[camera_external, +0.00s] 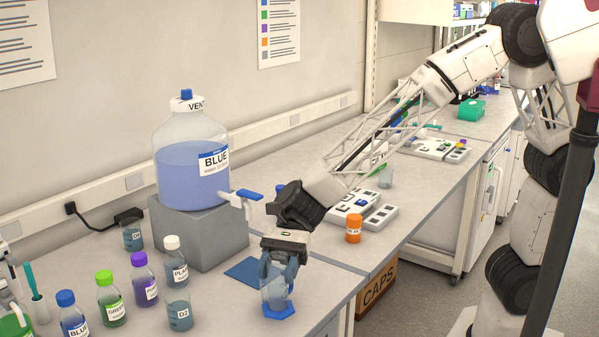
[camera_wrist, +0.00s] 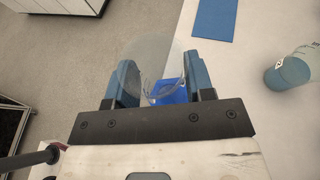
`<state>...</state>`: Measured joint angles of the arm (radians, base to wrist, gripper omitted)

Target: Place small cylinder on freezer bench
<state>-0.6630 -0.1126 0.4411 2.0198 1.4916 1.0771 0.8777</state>
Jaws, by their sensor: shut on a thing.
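The small cylinder (camera_external: 275,293) is clear, with a blue six-sided base, and stands upright near the front edge of the near bench. My gripper (camera_external: 279,262) is shut around its upper part from above. In the wrist view, the clear round cylinder (camera_wrist: 150,72) and its blue base show between the two blue fingers of my gripper (camera_wrist: 160,82). The base looks on or just over the bench top; I cannot tell if it touches. No label marks which bench is the freezer bench.
A large BLUE bottle (camera_external: 195,165) with a tap stands on a grey block (camera_external: 205,240). Small bottles, beakers and a D2 beaker (camera_external: 178,312) stand to the left. A blue mat (camera_external: 250,270) lies behind the cylinder. An orange cap jar (camera_external: 354,229) and trays (camera_external: 372,216) are farther right.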

